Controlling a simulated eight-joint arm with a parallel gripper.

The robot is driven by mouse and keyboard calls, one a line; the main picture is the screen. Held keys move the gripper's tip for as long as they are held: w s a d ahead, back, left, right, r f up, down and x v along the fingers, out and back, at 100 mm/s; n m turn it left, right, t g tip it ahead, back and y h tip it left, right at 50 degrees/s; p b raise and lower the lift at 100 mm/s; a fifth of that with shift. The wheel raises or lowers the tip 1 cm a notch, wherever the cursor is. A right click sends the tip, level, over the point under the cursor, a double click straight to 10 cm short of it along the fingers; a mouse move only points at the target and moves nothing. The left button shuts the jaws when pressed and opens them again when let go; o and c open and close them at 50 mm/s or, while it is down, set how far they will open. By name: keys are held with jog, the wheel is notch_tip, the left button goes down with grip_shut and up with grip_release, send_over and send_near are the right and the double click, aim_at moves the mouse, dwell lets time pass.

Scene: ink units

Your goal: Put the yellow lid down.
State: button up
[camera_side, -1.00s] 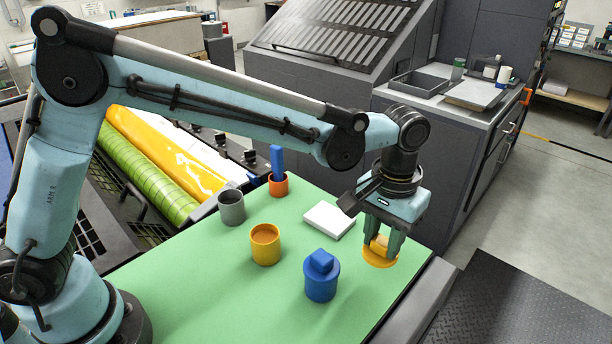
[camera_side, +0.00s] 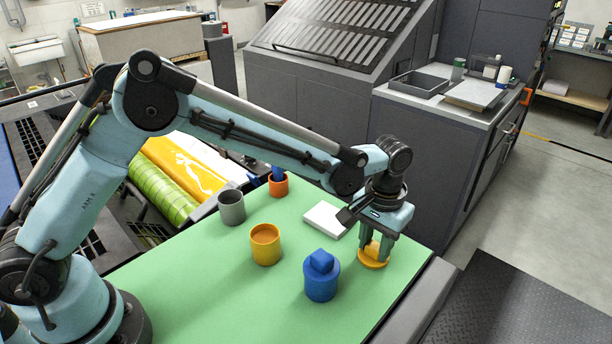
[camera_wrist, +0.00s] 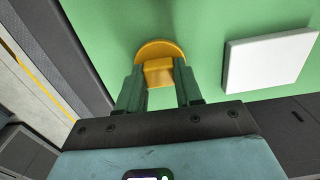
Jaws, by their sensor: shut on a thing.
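My gripper (camera_side: 376,246) is shut on the knob of the yellow lid (camera_side: 373,262), near the right edge of the green mat. The lid is level and low, at or just above the mat; I cannot tell if it touches. In the wrist view the lid (camera_wrist: 158,47) shows between the fingertips of my gripper (camera_wrist: 157,74), with green mat around it. The yellow pot (camera_side: 265,249) stands without a lid on the mat, left of my gripper.
A blue pot (camera_side: 321,284) with a blue lid stands left of and nearer than my gripper. A white block (camera_side: 328,220) lies behind-left. A grey pot (camera_side: 231,210) and an orange pot (camera_side: 278,188) holding something blue stand farther back. The green mat (camera_side: 210,300) is clear at front left.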

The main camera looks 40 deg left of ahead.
aim_at(375, 246)
jog(key=shift+f, duration=0.15)
jog(key=o, duration=1)
notch_tip(375, 246, up, 12)
jog(key=s+a+r+t, duration=0.2)
jog(key=s+a+r, duration=0.1)
jog(key=a, duration=0.3)
jog(key=s+a+r+t, duration=0.1)
jog(key=s+a+r, duration=0.1)
jog(key=s+a, duration=0.3)
jog(key=shift+s+a+f+t, duration=0.7)
jog(key=shift+s+a, duration=0.65)
jog(key=shift+a, duration=0.15)
jog(key=shift+s+a+f+t, duration=0.6)
jog(key=shift+s+a+t, duration=0.1)
jog(key=shift+s+a, duration=0.75)
jog(key=shift+s+a+f+t, duration=0.7)
jog(key=shift+s+a, duration=0.55)
jog(key=shift+a, duration=0.3)
jog(key=shift+r, duration=0.1)
